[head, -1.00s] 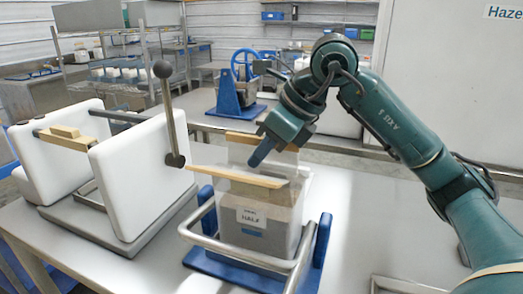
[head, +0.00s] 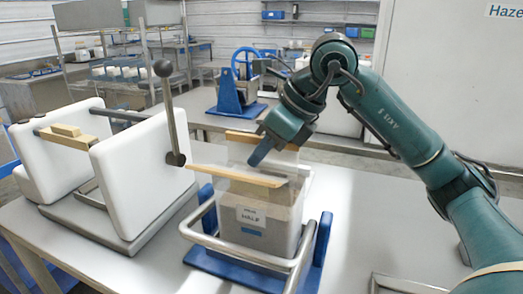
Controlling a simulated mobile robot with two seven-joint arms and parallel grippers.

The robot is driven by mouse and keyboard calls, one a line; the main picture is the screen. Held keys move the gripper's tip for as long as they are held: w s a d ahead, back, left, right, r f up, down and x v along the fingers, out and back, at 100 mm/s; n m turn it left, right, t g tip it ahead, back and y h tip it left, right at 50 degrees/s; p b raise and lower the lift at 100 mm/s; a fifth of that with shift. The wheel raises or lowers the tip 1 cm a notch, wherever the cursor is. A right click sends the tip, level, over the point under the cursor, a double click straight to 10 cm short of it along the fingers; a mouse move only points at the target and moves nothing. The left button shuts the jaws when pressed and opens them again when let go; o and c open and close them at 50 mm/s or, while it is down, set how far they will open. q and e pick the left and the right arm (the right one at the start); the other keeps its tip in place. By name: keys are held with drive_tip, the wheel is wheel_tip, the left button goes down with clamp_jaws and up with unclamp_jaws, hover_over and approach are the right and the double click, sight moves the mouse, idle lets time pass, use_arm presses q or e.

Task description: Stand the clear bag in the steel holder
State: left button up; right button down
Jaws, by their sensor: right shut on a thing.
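The clear bag (head: 262,205) is upright, with a grey fill low down, a white label reading HALF and wooden strips (head: 236,175) along its top edges. Its lower part is inside the steel holder (head: 240,253), a tube frame with blue end plates on a blue base. I cannot tell whether the bag's bottom touches the base. My right gripper (head: 258,157) is shut on the bag at its top, between the strips; the fingertips are partly hidden. My left gripper is not in view.
A white two-panel press (head: 143,190) with a lever and ball knob stands left of the holder. A metal frame (head: 420,284) lies at the front right. A blue-wheeled device (head: 236,100) stands on the table behind.

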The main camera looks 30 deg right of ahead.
drive_tip(key=shift+f+b, duration=0.35)
drive_tip(key=shift+b, duration=0.05)
idle(0.4)
drive_tip(key=c, duration=1.5)
unclamp_jaws()
drive_tip(key=shift+f, duration=0.15)
